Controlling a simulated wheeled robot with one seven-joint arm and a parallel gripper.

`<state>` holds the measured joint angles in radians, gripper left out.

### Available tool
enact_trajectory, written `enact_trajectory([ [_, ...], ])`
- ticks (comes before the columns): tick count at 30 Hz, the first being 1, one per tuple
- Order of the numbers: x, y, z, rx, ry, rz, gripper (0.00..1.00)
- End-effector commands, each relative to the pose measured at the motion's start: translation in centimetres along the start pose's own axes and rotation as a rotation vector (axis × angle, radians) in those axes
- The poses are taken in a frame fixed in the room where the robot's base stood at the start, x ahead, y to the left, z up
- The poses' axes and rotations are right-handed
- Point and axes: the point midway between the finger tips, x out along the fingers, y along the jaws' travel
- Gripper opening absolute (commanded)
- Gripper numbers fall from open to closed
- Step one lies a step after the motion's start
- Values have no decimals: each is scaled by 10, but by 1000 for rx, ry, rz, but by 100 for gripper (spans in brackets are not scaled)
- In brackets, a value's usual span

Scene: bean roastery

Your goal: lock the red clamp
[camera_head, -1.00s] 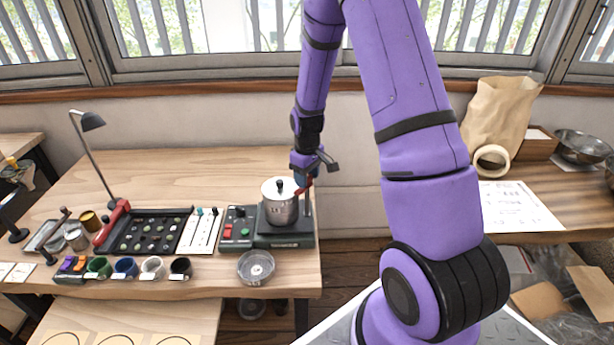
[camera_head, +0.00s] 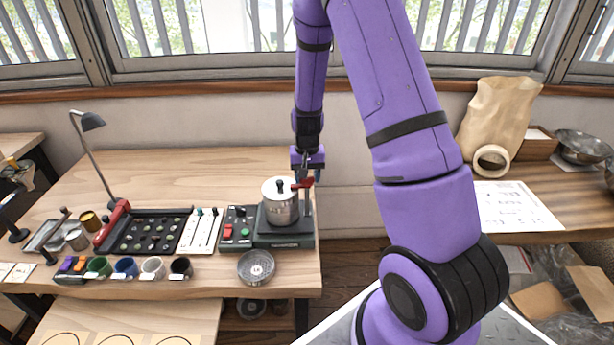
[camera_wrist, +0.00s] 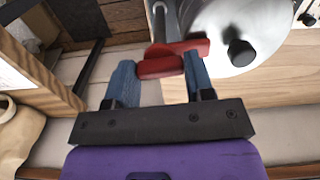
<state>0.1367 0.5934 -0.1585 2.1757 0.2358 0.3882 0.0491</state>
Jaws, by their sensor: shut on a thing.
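The red clamp (camera_head: 303,183) sits at the top of an upright post beside the lidded metal pot (camera_head: 281,208). In the wrist view the red clamp (camera_wrist: 160,67) has a red bar and a red piece reaching to the edge of the pot lid (camera_wrist: 232,30). My gripper (camera_head: 307,170) is at the clamp from behind and above. In the wrist view my gripper (camera_wrist: 158,68) has its blue fingers on either side of the red bar, shut on it. Whether the clamp is locked cannot be told.
The pot stands on a dark green base (camera_head: 284,238) at the table's right edge. A control box with red and green buttons (camera_head: 237,230) is left of it, and a round mesh dish (camera_head: 256,266) is in front. A lamp (camera_head: 92,122) stands at the left. The back of the table is clear.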

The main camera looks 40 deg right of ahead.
Motion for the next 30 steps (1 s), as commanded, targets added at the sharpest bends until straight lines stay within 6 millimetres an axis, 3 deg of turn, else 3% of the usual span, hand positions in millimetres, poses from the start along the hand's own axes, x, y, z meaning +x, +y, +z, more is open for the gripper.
enact_trajectory([
  [21,0,0,0,75,1,0,25],
  [22,0,0,0,75,1,0,53],
  [24,0,0,0,75,1,0,70],
  [25,0,0,0,75,1,0,74],
  [30,0,0,0,74,1,0,74],
])
